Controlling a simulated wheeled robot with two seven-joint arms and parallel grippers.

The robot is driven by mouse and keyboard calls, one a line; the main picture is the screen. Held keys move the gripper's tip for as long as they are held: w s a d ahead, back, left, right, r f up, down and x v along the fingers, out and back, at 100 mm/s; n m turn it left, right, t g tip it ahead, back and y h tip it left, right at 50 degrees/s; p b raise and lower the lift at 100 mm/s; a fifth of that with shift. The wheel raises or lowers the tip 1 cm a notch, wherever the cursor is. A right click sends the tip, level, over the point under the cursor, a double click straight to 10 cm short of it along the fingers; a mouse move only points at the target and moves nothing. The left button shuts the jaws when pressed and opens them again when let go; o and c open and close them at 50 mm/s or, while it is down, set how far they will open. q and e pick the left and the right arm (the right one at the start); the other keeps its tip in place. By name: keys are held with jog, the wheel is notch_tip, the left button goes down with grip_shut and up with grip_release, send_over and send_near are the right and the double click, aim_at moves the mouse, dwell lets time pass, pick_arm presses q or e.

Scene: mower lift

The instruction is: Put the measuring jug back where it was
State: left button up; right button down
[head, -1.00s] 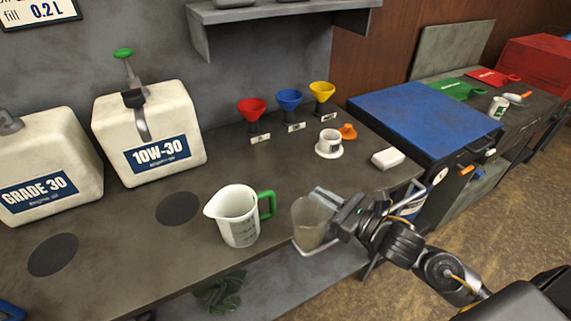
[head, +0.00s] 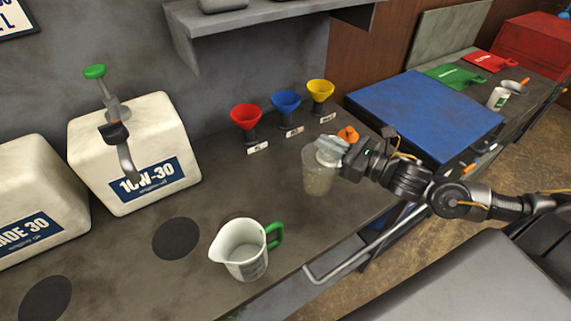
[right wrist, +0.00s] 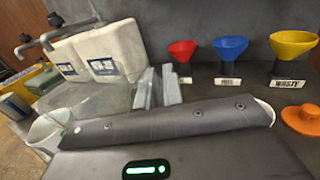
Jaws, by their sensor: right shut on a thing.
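My right gripper (head: 345,158) is shut on a clear, translucent beaker (head: 317,178), held upright at the right part of the bench. I cannot tell whether its base touches the bench top. In the right wrist view the gripper's two pale fingers (right wrist: 158,88) stand close together, with the beaker's faint clear wall (right wrist: 108,100) beside them. A white measuring jug (head: 240,262) with a green handle (head: 275,235) stands upright on the bench, left of the beaker and apart from it. My left gripper is not in view.
Red (head: 246,116), blue (head: 286,102) and yellow (head: 320,90) funnels stand at the back. An orange cap (head: 348,134) is just behind my gripper. Dark discs (head: 175,238) mark the bench (head: 230,180) before the 10W-30 container (head: 135,150). A blue-topped cabinet (head: 425,110) stands right.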

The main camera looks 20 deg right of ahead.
jog(key=w+a+f+p, duration=0.1)
jog(key=w+f, duration=0.3)
jog(key=w+a+f+p, duration=0.1)
jog(key=w+f+p, duration=0.1)
jog(key=w+f, duration=0.2)
jog(key=w+a+f+p, duration=0.1)
jog(key=w+f+p, duration=0.1)
jog(key=w+f, duration=0.2)
jog(key=shift+a+f, duration=0.15)
jog(key=shift+a, duration=0.25)
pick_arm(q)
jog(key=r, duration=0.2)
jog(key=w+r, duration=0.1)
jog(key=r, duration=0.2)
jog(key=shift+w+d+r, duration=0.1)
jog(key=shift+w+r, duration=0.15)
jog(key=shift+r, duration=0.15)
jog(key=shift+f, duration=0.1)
pick_arm(e)
jog(key=shift+f, duration=0.2)
jog(key=c, duration=1.6)
grip_release()
jog(key=shift+o, duration=0.4)
jog(key=shift+r, duration=0.1)
